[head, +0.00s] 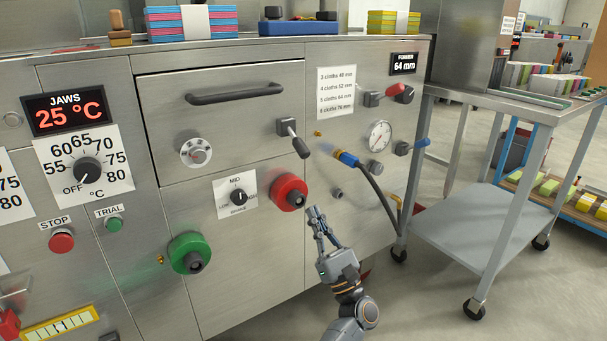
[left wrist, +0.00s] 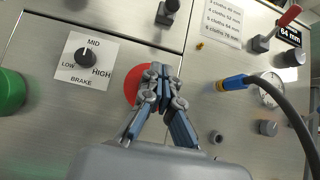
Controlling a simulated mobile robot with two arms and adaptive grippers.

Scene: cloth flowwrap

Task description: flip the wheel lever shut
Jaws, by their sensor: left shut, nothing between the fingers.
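My left gripper (head: 316,212) is shut and empty in front of the steel panel, just right of and below a red wheel (head: 287,190) with a dark hub. In the left wrist view its closed fingertips (left wrist: 160,70) overlap the red wheel (left wrist: 132,84) and hide part of it; contact cannot be told. Three levers show: a black-handled one (head: 299,146) above the red wheel, its handle slanting down to the right, a red-handled one (head: 402,94) pointing up right, and a blue-handled one (head: 418,144). No label shows which is the wheel lever. My right gripper is not in view.
A green wheel (head: 189,252) sits lower left of the red one. A black hose (head: 378,190) with a blue connector hangs from the panel right of my gripper. A dial gauge (head: 378,136) is above it. A steel cart (head: 470,225) stands at right.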

